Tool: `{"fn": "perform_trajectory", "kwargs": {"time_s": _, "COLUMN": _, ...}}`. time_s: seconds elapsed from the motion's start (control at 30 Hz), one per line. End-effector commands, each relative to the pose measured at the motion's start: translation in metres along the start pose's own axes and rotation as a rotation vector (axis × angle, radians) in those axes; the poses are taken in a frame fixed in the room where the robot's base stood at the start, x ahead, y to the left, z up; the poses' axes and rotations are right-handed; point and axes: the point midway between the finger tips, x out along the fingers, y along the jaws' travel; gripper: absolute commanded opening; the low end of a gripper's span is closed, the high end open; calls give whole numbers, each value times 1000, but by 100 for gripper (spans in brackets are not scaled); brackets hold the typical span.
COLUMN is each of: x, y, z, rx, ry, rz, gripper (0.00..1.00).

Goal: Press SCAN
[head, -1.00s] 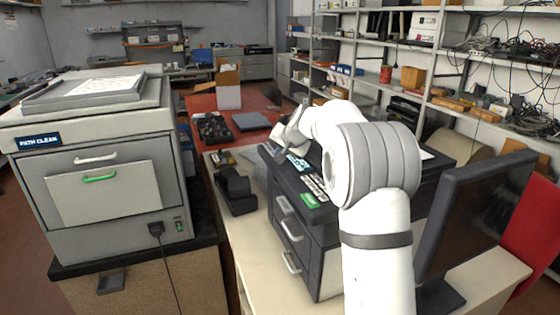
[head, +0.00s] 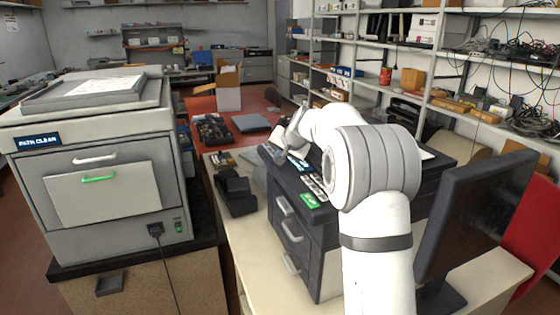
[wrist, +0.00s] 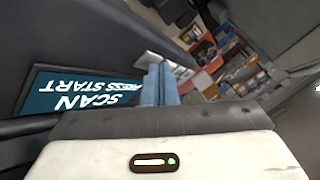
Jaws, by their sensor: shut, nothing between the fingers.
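A dark-topped printer or copier (head: 290,225) with several drawers stands on the pale table. Its top front edge carries a small lit display (head: 298,164), light keys (head: 318,187) and a green key or label (head: 310,200). In the wrist view the display (wrist: 82,94) is dark teal and reads "SCAN PRESS START", upside down. My gripper (wrist: 160,84) is shut and empty, its blue fingers together just beside the display's right end. A pale key strip (wrist: 150,62) lies partly behind the fingertips. I cannot tell whether they touch anything. In the head view my arm hides most of the gripper.
A black device (head: 235,190) sits on the table left of the printer. A dark monitor (head: 480,220) stands at the right, close to my arm. Shelves line the back wall.

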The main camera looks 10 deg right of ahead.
Motion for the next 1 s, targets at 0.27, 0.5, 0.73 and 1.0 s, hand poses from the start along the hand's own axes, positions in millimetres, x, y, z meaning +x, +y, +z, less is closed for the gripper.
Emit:
{"fn": "perform_trajectory", "kwargs": {"time_s": 0.27, "x": -6, "y": -4, "z": -4, "rx": 0, "ry": -1, "rz": 1, "gripper": 0}}
{"fn": "perform_trajectory", "kwargs": {"time_s": 0.5, "x": -11, "y": -8, "z": -8, "rx": 1, "ry": -1, "rz": 1, "gripper": 0}}
{"fn": "perform_trajectory", "kwargs": {"time_s": 0.73, "x": -11, "y": -8, "z": -8, "rx": 1, "ry": -1, "rz": 1, "gripper": 0}}
{"fn": "perform_trajectory", "kwargs": {"time_s": 1.0, "x": -25, "y": -18, "z": -18, "rx": 1, "ry": 0, "rz": 0, "gripper": 0}}
